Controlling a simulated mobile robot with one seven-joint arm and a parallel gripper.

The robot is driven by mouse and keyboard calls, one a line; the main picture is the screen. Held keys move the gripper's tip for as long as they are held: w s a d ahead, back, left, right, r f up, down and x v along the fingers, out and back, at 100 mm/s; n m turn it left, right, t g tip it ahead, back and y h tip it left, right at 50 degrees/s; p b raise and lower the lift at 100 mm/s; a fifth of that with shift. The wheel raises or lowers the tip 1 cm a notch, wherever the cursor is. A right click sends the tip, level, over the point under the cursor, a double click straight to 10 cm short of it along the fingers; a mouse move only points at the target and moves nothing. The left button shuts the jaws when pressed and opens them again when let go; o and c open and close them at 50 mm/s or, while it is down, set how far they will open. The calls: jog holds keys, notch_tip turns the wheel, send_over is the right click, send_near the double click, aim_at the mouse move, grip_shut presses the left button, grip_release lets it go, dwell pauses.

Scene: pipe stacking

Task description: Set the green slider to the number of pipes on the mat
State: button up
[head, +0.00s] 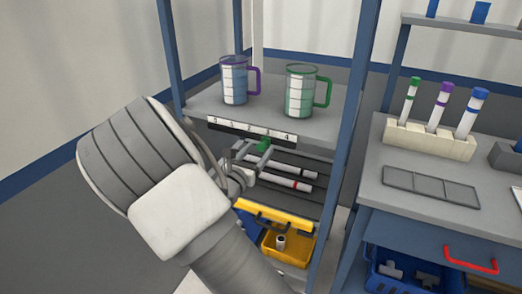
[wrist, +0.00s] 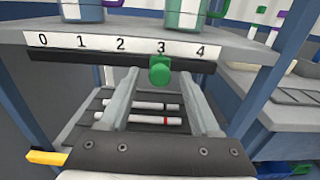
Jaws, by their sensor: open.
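The green slider (wrist: 159,69) sits on the dark rail under the white number strip (wrist: 121,46), below the 3; the strip reads 0 to 4. It also shows in the head view (head: 263,145). My gripper (wrist: 157,80) is open, with one finger on each side of the slider and nothing held. I cannot tell whether a finger touches it. On the dark mat (head: 325,172) below, two white pipes show. The upper pipe (wrist: 130,104) has a dark band, the lower pipe (wrist: 125,119) a red band. My gripper and arm hide part of the mat.
A purple-handled mug (head: 234,80) and a green-handled mug (head: 300,92) stand on the shelf above the strip. A yellow bin (head: 285,246) is below the mat. Blue shelf posts flank the space. A table with a tube rack (head: 428,140) stands right.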

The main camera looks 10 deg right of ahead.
jog(key=shift+x, duration=1.1)
grip_shut()
dwell(0.7)
